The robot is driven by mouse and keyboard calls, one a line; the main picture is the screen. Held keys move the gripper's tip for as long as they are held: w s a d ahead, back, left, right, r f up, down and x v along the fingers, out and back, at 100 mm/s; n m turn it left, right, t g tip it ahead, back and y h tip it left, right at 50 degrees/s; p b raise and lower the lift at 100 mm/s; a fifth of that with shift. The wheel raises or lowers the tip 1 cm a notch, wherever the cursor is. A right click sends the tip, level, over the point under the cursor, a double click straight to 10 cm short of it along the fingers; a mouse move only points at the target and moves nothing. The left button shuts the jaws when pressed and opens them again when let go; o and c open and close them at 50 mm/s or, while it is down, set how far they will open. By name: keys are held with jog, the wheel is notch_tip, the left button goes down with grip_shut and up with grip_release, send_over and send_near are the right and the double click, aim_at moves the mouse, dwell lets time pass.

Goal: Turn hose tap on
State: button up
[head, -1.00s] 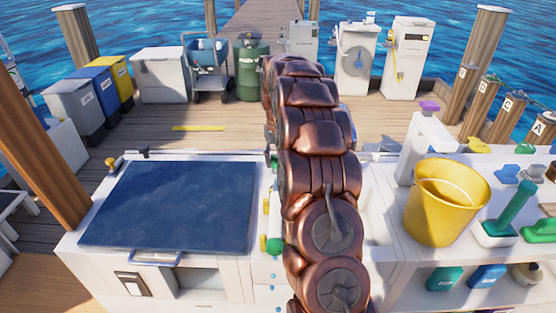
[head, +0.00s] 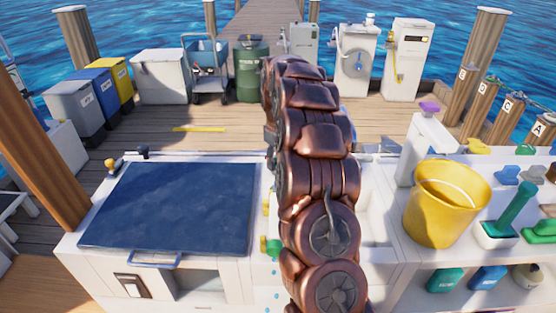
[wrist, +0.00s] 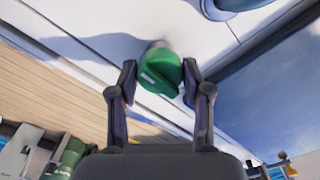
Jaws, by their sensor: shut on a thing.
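A green tap knob (wrist: 160,72) with a small white mark sits on a white surface in the wrist view. My gripper (wrist: 158,82) has one finger on each side of it and is shut on it. The knob stays on its mount, and a pale round base shows behind it. In the head view my copper-coloured arm hides the gripper and the held knob. A green round knob (head: 273,247) shows at the arm's left side there; I cannot tell if it belongs to the same tap. No water is visible.
A dark blue hatch (head: 170,207) lies left of my arm. A yellow bucket (head: 435,215) and a white post (head: 425,145) stand to the right. Bins, a cart and a green barrel (head: 251,70) stand farther back on the deck. Open planks lie between.

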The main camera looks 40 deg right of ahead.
jog(key=shift+s+f, duration=0.15)
jog(key=shift+f, duration=0.05)
jog(key=o, duration=1.1)
jog(key=shift+r, duration=0.1)
jog(key=shift+o, duration=0.2)
jog(key=shift+r, duration=0.1)
notch_tip(320, 180, up, 12)
dwell(0.4)
